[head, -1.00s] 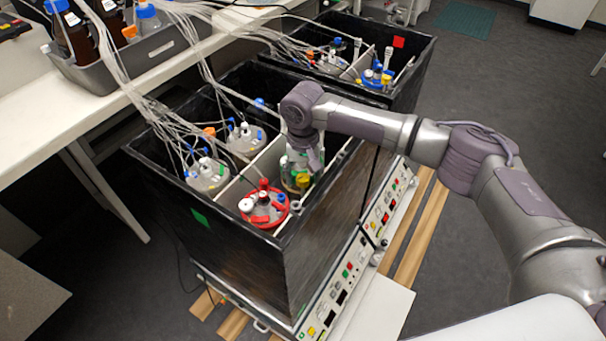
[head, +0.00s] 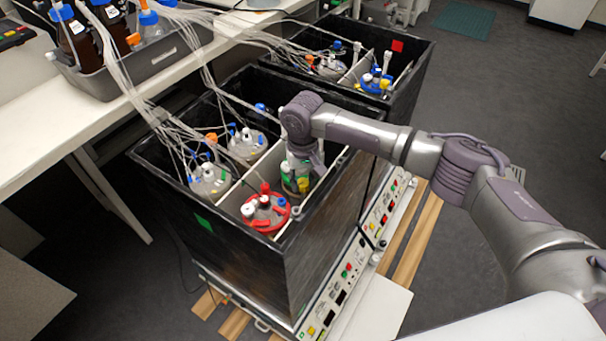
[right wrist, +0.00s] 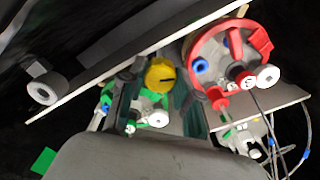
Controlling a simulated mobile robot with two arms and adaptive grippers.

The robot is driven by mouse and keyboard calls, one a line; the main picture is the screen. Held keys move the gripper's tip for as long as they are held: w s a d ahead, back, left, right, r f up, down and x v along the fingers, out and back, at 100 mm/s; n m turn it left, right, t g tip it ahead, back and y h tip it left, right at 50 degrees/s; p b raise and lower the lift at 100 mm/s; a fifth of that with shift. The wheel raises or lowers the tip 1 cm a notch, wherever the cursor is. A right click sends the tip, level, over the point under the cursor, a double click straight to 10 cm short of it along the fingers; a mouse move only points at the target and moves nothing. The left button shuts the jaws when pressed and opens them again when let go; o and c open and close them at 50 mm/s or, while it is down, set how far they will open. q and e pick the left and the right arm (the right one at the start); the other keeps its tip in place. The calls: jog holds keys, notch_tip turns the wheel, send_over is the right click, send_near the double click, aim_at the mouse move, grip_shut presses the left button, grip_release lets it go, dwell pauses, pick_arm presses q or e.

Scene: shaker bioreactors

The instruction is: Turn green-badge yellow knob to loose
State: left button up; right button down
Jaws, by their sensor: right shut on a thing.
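The near black box (head: 240,240) carries a green badge (head: 203,222) on its front wall. Inside, a vessel with a green ring (head: 292,186) has a yellow knob (head: 303,185) on top. In the head view the right gripper (head: 302,172) partly hides the green-ringed vessel. My left gripper is not in view.
A red-ringed vessel (head: 266,214) stands close beside the green one. Other vessels with tubing (head: 209,180) fill the box's left side behind a pale divider. A second black box (head: 410,85) with a red badge (head: 397,45) stands behind. A white bench (head: 110,100) is at left.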

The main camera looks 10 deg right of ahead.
jog(key=n+p, duration=0.2)
jog(key=p, duration=0.1)
jog(key=shift+r+n, duration=0.2)
jog(key=shift+n, duration=0.2)
jog(key=shift+n+p, duration=0.6)
jog(key=shift+n, duration=0.3)
jog(key=n+p, duration=0.2)
jog(key=n, duration=0.2)
jog(key=shift+f+n, duration=0.1)
jog(key=shift+n, duration=0.2)
jog(key=n+p, duration=0.1)
jog(key=n, duration=0.1)
jog(key=shift+n, duration=0.3)
jog(key=n, duration=0.3)
jog(key=shift+f+n+p, duration=0.1)
jog(key=shift+n+p, duration=0.2)
jog(key=shift+p, duration=0.1)
jog(key=n, duration=0.3)
jog(key=shift+n, duration=1.7)
